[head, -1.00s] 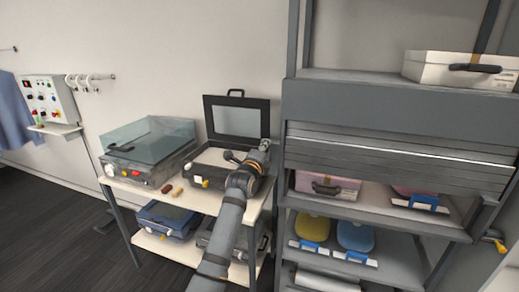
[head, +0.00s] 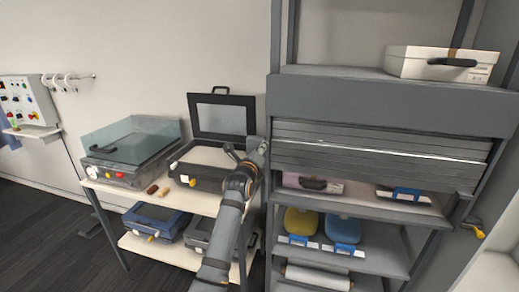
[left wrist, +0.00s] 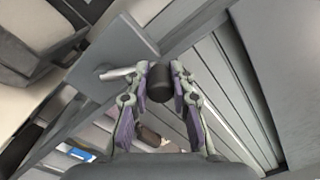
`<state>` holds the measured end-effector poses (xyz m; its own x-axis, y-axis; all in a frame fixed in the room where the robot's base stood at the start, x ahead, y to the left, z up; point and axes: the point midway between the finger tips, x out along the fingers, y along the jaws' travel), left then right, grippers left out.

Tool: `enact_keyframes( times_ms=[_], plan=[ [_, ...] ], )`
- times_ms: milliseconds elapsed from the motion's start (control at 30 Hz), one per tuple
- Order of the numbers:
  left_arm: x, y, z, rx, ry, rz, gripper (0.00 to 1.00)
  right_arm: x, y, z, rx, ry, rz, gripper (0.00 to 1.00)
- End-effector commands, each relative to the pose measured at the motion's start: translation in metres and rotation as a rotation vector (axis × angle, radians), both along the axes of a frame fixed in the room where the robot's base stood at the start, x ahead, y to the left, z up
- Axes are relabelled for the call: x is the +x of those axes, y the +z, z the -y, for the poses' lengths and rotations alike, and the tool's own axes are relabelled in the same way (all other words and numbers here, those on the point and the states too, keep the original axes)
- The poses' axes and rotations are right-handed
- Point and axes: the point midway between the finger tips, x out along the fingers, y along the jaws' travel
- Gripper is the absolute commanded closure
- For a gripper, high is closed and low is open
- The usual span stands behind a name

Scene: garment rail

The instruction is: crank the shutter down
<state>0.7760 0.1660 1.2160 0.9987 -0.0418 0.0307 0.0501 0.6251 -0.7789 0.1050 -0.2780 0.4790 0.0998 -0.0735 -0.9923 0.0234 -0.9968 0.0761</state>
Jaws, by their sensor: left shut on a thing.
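The grey slatted shutter (head: 375,155) hangs partway down the front of the grey rack, covering the upper part of one shelf bay. A pink case (head: 308,184) shows below its bottom edge. My left gripper (head: 256,150) is at the rack's left side, beside the shutter. In the left wrist view, my left gripper (left wrist: 160,100) is shut on the black knob (left wrist: 160,82) of the crank, with a finger on each side. The crank's metal arm (left wrist: 118,73) shows to the left of the knob. The right gripper is not in view.
A cream case (head: 430,62) sits on top of the rack. Yellow and blue items (head: 342,228) stand on the shelf below the shutter. Left of my arm, a table (head: 205,203) holds an open dark case (head: 223,118) and a clear-lidded device (head: 130,140).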

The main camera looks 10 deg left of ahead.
Motion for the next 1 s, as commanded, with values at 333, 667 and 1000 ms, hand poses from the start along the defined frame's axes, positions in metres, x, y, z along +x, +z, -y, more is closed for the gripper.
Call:
enact_keyframes(
  times_ms=[333,667,1000],
  plan=[
    [0.0,0.0,0.001,-0.005,-0.002,0.0,0.71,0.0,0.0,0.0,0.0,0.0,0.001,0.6],
    [0.0,0.0,0.0,-0.003,-0.001,-0.001,0.53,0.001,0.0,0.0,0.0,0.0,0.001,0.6],
    [-0.035,-0.002,-0.001,-0.005,-0.001,-0.001,0.53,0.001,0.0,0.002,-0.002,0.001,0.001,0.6]
  ],
)
